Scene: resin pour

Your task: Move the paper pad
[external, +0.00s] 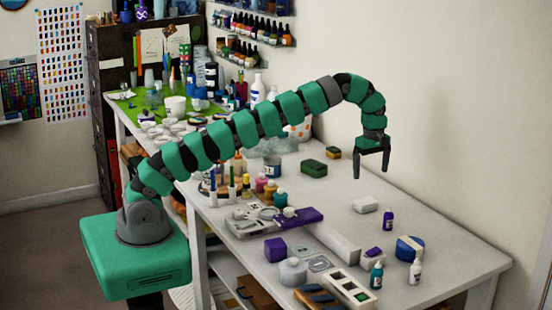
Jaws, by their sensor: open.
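I cannot tell for sure which item is the paper pad. A small white block (365,204) lies on the table, roughly below my gripper, and a long flat white piece (331,242) lies nearer the front. My gripper (370,174) is open and empty, pointing down in the air above the right part of the table. It touches nothing that I can see.
The white table (435,235) has bare room around the white block and toward the right edge. A purple bottle (388,219), a blue round item (409,248) and a dark green block (313,168) stand nearby. A compartment tray (350,288) and several bottles crowd the front and left.

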